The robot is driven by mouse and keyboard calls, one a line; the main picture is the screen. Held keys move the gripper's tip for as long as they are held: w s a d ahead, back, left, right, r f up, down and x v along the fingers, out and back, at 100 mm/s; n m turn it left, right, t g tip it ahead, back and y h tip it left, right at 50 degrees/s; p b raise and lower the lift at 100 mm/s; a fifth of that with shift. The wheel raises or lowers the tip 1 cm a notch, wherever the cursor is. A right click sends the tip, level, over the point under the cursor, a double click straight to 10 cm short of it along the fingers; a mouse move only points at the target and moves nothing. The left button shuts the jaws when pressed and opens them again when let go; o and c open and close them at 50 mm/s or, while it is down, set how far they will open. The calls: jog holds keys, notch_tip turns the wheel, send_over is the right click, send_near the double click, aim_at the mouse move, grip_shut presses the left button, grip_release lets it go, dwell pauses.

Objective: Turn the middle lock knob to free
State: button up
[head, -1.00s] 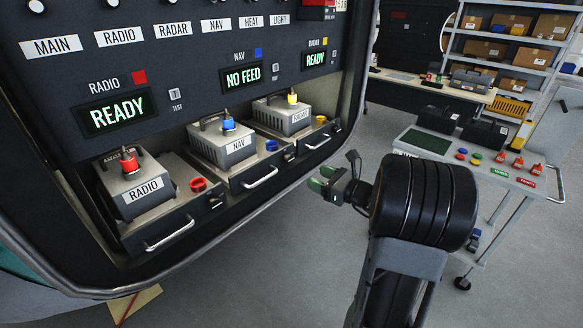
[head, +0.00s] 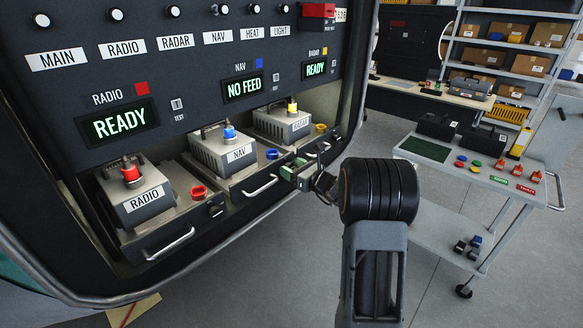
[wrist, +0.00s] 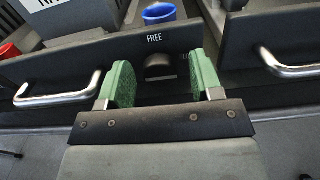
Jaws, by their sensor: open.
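I cannot tell exactly which way the knob points. In the head view my gripper (head: 292,168) is at the right end of the NAV tray's front, hiding the knob. The grey NAV unit (head: 222,150) sits on that tray.
The NAV display (head: 243,86) reads NO FEED; the RADIO (head: 119,125) and RADAR displays (head: 315,69) read READY. Bar handles (head: 262,186) stick out from the trays. A blue ring (wrist: 158,13) sits above the knob. A trolley (head: 470,170) stands right; floor between is clear.

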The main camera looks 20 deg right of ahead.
jog(key=shift+w+a, duration=0.15)
jog(key=shift+w, duration=0.1)
jog(key=c, duration=0.9)
jog(key=shift+f, duration=0.1)
jog(key=shift+n+b, duration=0.3)
jog(key=shift+b, duration=0.25)
jog(key=n+b, duration=0.8)
jog(key=b, duration=0.6)
jog(key=n+b, duration=0.9)
jog(key=b, duration=0.5)
jog(key=shift+s+a+f, duration=0.1)
jog(key=shift+f, duration=0.1)
jog(key=shift+r+n, duration=0.1)
jog(key=shift+n, duration=0.2)
